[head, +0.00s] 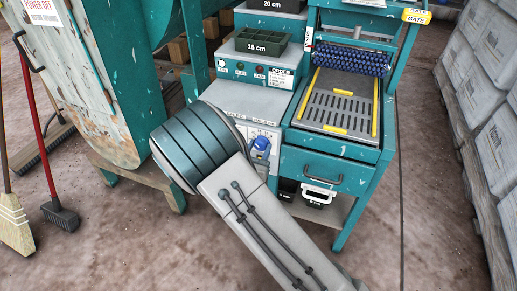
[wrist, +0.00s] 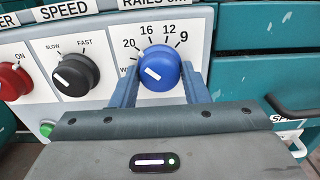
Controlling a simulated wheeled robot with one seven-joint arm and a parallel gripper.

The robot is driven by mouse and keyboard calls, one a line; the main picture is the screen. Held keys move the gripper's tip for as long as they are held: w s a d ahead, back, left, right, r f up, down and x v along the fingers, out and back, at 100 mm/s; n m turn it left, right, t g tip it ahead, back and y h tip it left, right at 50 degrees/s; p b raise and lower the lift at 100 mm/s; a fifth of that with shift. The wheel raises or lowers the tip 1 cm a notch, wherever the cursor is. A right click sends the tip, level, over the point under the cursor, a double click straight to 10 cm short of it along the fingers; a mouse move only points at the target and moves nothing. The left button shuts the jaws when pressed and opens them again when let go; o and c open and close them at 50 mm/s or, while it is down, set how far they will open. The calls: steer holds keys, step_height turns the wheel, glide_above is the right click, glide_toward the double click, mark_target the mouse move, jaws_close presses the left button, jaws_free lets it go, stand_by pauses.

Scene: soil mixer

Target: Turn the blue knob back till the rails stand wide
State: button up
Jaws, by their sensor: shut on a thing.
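The blue knob (wrist: 162,62) sits on the white panel under the rails label, with the numbers 20, 16, 12 and 9 around it. Its white mark lies on its left part, slanting up and left toward the start of a word beginning with W, mostly hidden by a finger. My gripper (wrist: 160,82) has one blue finger on each side of the knob and is shut on it. In the head view the knob (head: 262,143) shows just past my arm. The yellow rails (head: 375,107) stand far apart, along the two sides of the slotted bed (head: 338,100).
Left of the blue knob are a black speed knob (wrist: 75,75), a red knob (wrist: 12,80) and a green button (wrist: 46,129). A drawer (head: 325,172) with a handle is below the bed. Brooms stand at left; grey blocks (head: 490,80) line the right.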

steer(key=n+p, duration=0.1)
steer(key=p, duration=0.1)
steer(key=n+p, duration=0.1)
steer(key=p, duration=0.1)
steer(key=shift+r+n, duration=0.3)
steer(key=shift+n+p, duration=0.7)
steer(key=shift+p, duration=0.2)
steer(key=shift+f+n+p, duration=0.25)
steer(key=shift+n+p, duration=0.1)
steer(key=shift+n, duration=0.15)
steer(key=o, duration=0.9)
steer(key=p+v, duration=0.1)
steer(key=v, duration=1.3)
steer(key=shift+w, duration=0.1)
